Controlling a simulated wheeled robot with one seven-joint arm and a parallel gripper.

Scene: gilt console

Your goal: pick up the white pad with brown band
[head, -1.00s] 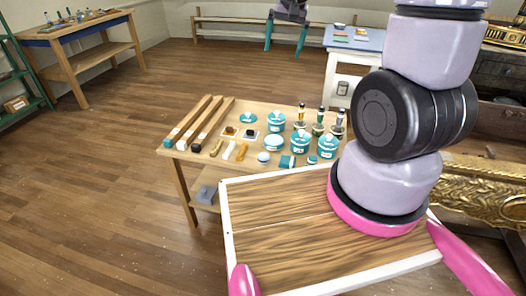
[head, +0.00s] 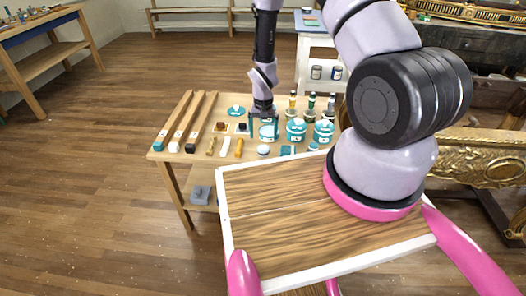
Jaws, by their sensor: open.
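A small white pad (head: 220,127) with a dark brown patch across it lies flat on the wooden table, just right of the long wooden bars. It is small in the head view, so its band is hard to make out. A similar white pad (head: 242,128) with a darker patch lies to its right, partly close behind my gripper's outline. My gripper (head: 263,131) points down over the table, right of both pads, with its fingers apart and nothing seen between them as held. A teal and white tub (head: 268,133) shows behind or below the fingers; contact cannot be told.
Long wooden bars (head: 182,120) with coloured ends lie left. Teal tubs (head: 296,130) and small bottles (head: 311,102) crowd the right. Amber and white sticks (head: 225,146) lie in front. The wooden table (head: 170,148) has little free room around the pads.

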